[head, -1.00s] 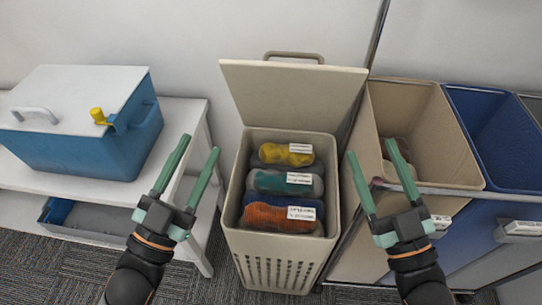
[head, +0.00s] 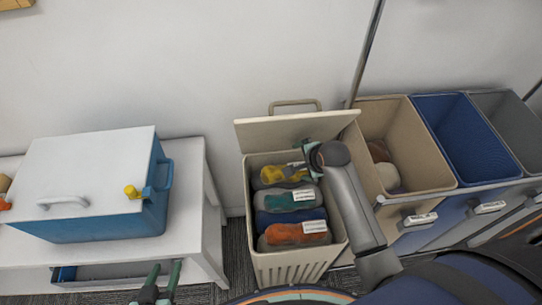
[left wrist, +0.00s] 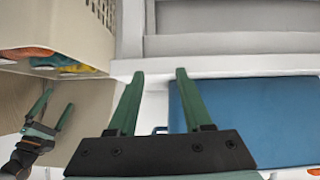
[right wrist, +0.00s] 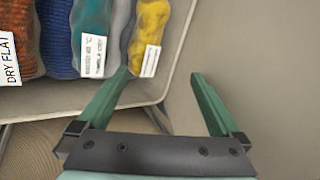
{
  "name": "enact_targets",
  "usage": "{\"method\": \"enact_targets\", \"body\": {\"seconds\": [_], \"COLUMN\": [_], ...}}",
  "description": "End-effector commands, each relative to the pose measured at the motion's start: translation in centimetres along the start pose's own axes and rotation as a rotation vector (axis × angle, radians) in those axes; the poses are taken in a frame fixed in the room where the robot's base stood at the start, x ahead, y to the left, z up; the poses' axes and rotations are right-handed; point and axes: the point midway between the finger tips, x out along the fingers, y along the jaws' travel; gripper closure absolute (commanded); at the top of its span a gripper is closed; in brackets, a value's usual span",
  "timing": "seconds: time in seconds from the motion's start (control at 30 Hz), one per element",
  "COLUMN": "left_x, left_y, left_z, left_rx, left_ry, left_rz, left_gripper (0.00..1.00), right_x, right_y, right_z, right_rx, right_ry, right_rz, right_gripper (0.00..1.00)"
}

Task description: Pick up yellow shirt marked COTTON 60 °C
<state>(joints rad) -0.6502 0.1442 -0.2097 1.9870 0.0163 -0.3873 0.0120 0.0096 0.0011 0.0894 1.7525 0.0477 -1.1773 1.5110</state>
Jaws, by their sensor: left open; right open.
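The yellow shirt (head: 270,175) lies rolled at the back of the open beige hamper (head: 335,222). It also shows in the right wrist view (right wrist: 150,22), with a white label (right wrist: 150,61) whose print I cannot read. My right gripper (right wrist: 152,85) is open and empty, just above the hamper's back rim near the shirt; its left finger overlaps the gap between the teal roll and the yellow shirt. In the head view my right arm partly hides the shirt. My left gripper (head: 163,270) is open and empty, low by the white bench; it also shows in the left wrist view (left wrist: 155,95).
Teal (head: 288,199), blue (head: 290,218) and orange (head: 297,235) rolls lie in front of the yellow one. The raised hamper lid (head: 290,130) stands behind. A blue cooler box (head: 100,215) sits on the white bench (head: 195,200). Sorting bins (head: 430,160) stand right.

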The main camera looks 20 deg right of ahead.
Motion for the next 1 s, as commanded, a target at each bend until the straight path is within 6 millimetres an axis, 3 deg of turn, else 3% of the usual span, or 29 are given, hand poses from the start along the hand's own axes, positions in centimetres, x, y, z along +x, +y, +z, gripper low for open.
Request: {"method": "enact_targets", "body": {"seconds": [0.1,0.27,0.6,0.87,1.0], "left_x": [-0.7,-0.7,0.7,1.0,1.6], "left_y": [0.3,0.5,1.3,1.6,1.9], "left_z": [1.4,2.5,3.1,3.2,3.9], "left_rx": [-0.022,-0.031,-0.025,-0.024,-0.023], "left_ry": [-0.073,-0.107,-0.103,-0.104,-0.108], "left_rz": [0.004,0.008,0.03,0.039,0.047], "left_gripper": [0.5,0.5,0.5,0.5,0.5], "right_x": [-0.5,0.1,5.8,7.4,9.5], "right_y": [0.5,1.2,2.1,2.3,2.8], "right_z": [0.5,0.8,1.0,1.0,0.9], "right_rx": [0.137,0.205,0.203,0.201,0.201], "right_ry": [-0.023,-0.031,-0.03,-0.029,-0.029], "right_rz": [0.1,0.152,0.151,0.15,0.151], "right_gripper": [0.0,0.0,0.0,0.0,0.0]}}
